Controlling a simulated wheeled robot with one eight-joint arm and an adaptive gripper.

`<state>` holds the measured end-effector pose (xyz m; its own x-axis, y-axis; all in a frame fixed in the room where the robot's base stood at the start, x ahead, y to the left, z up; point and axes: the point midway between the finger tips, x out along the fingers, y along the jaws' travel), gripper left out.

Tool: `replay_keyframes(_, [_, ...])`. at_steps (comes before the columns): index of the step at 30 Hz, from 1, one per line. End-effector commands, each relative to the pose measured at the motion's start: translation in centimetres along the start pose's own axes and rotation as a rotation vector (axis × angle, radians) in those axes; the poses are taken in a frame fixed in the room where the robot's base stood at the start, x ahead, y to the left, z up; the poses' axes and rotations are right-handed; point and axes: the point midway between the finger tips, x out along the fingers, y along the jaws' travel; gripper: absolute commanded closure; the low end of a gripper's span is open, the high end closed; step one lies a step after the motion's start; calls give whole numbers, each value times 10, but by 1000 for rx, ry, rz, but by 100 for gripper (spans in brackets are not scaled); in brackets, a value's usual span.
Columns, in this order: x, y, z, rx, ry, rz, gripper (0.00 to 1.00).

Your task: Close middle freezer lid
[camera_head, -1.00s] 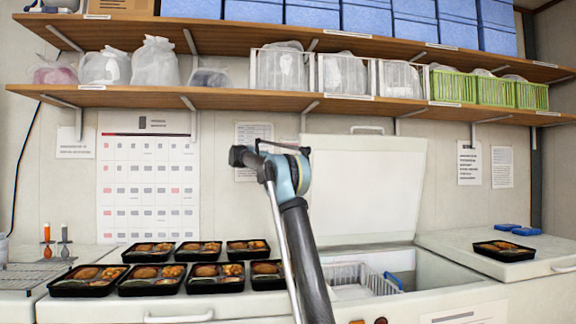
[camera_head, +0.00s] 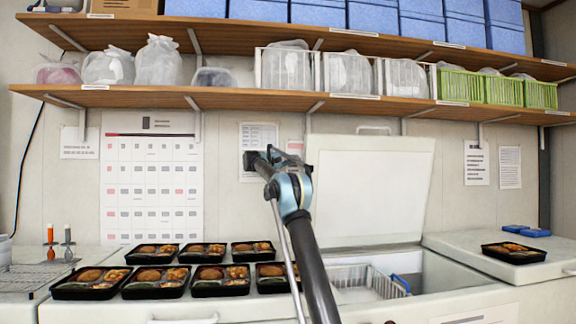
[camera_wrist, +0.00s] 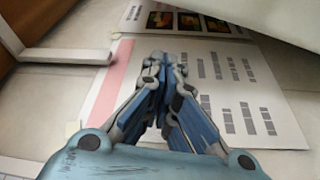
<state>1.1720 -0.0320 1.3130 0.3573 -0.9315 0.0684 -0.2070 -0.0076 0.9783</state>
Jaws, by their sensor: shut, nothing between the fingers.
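The middle freezer's white lid (camera_head: 370,190) stands open, raised and leaning back near the wall. Its handle (camera_head: 374,129) is on the lid's upper edge. The open freezer below shows a white wire basket (camera_head: 360,280) inside. My gripper is at the end of my raised arm in front of the lid's left side, mostly hidden by my own arm in the head view. In the wrist view my gripper (camera_wrist: 162,62) is shut and empty, with a wall poster behind it. A pale slab, perhaps the lid, fills the top right corner there; I cannot tell if they touch.
Several filled black bento trays (camera_head: 208,280) cover the left freezer top. A wooden shelf (camera_head: 260,99) with bags and baskets runs above the lid.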

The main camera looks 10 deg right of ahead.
Motion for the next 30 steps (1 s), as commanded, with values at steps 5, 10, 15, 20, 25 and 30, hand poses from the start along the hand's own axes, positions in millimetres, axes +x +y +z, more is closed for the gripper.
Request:
replay_keyframes(5, [13, 1, 8, 0, 0, 0, 100])
replay_keyframes(10, [8, 0, 21, 0, 0, 0, 100])
replay_keyframes(15, [4, 0, 32, -1, 0, 0, 100])
replay_keyframes(20, [2, 0, 37, -1, 0, 0, 100])
replay_keyframes(25, [2, 0, 38, -1, 0, 0, 100])
replay_keyframes(30, [2, 0, 38, -1, 0, 0, 100])
